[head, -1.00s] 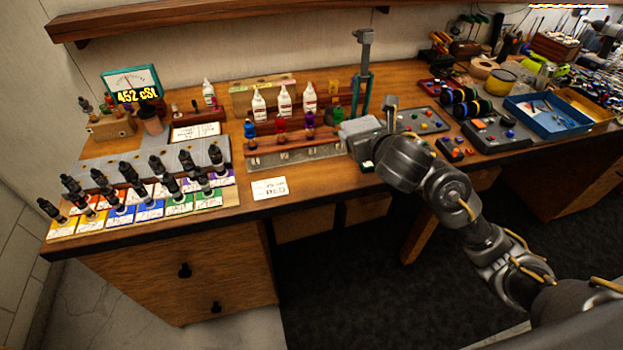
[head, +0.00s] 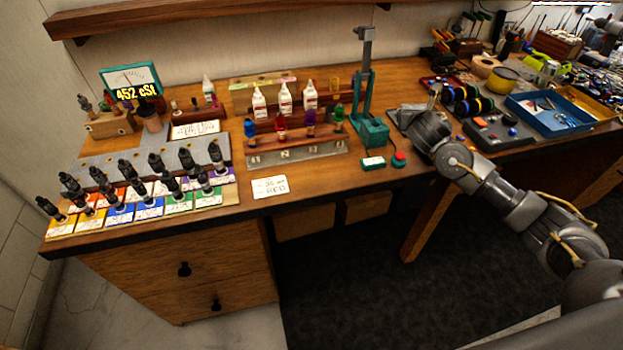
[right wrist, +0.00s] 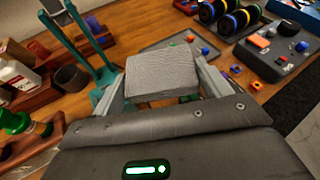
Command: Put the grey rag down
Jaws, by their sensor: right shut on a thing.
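The grey rag (right wrist: 160,73) is a folded, textured pad held between the two fingers of my right gripper (right wrist: 162,85) in the right wrist view. The gripper is shut on it above the wooden bench. In the head view my right gripper (head: 408,118) is just right of the teal stand, over the bench, and the rag cannot be made out clearly behind the hand. My left gripper is not in view.
A teal press stand (head: 370,130) is close on the left, with a small teal box (head: 373,163) and a red button (head: 399,159) in front. A rack of bottles (head: 290,150) is further left. Trays and small parts (head: 490,130) fill the right.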

